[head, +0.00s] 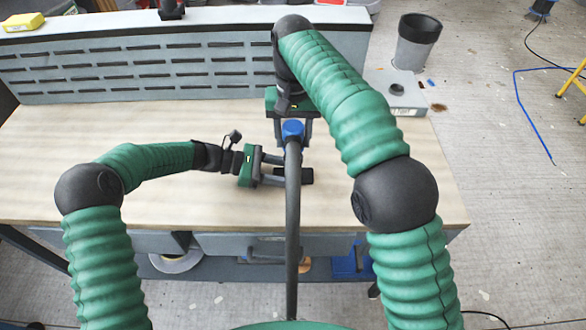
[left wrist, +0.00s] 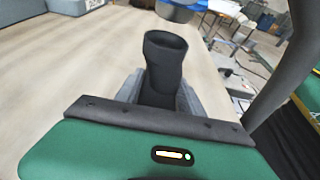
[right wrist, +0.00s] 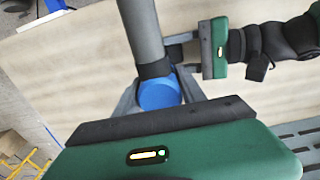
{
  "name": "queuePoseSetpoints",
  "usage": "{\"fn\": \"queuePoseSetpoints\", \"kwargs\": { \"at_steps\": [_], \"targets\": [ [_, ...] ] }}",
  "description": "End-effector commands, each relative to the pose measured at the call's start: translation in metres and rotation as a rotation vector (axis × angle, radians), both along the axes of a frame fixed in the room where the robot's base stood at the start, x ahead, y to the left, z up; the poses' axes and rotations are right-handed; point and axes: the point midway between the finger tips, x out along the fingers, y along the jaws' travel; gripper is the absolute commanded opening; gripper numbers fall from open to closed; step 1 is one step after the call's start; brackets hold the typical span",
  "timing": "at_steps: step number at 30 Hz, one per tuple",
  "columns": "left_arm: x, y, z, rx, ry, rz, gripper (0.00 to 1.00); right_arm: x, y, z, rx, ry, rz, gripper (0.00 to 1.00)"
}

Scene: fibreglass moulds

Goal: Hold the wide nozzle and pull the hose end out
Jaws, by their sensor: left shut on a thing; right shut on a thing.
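The wide nozzle (left wrist: 163,75) is black and stands up between the fingers of my left gripper (left wrist: 160,95), its round mouth open toward the top of the left wrist view. My left gripper, over the table in the head view (head: 300,175), is shut on it. My right gripper (head: 293,140) is shut on the blue hose end (head: 293,129), which also shows between its fingers in the right wrist view (right wrist: 160,94). The dark grey hose (head: 293,230) runs from it down the head view. In the left wrist view, blue shows just beyond the nozzle's mouth, seemingly apart from it.
The wooden table (head: 150,120) is mostly bare around the grippers. A slotted grey panel (head: 150,70) stands along its back. A grey box (head: 400,95) with a dark ring is at the back right, near a dark bin (head: 416,42). Shelves lie below the front edge.

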Motion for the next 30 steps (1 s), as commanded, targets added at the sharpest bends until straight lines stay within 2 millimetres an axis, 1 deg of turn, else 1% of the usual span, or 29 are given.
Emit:
{"fn": "queuePoseSetpoints", "kwargs": {
  "at_steps": [18,27,28,30],
  "targets": [
    [0.0,0.0,0.0,-0.001,0.0,0.0,0.23,0.0,0.0,0.024,0.0,0.0,0.0,0.0],
    [0.0,0.0,0.0,-0.001,0.0,0.0,0.23,0.0,0.0,0.026,-0.001,0.001,0.0,0.0],
    [0.0,0.0,0.0,-0.001,0.0,0.0,0.47,0.0,0.0,0.026,0.0,0.001,0.0,0.0],
    [0.0,0.0,0.0,-0.001,0.0,0.0,0.56,0.0,0.0,0.026,0.0,0.001,0.0,0.0]
  ]
}}
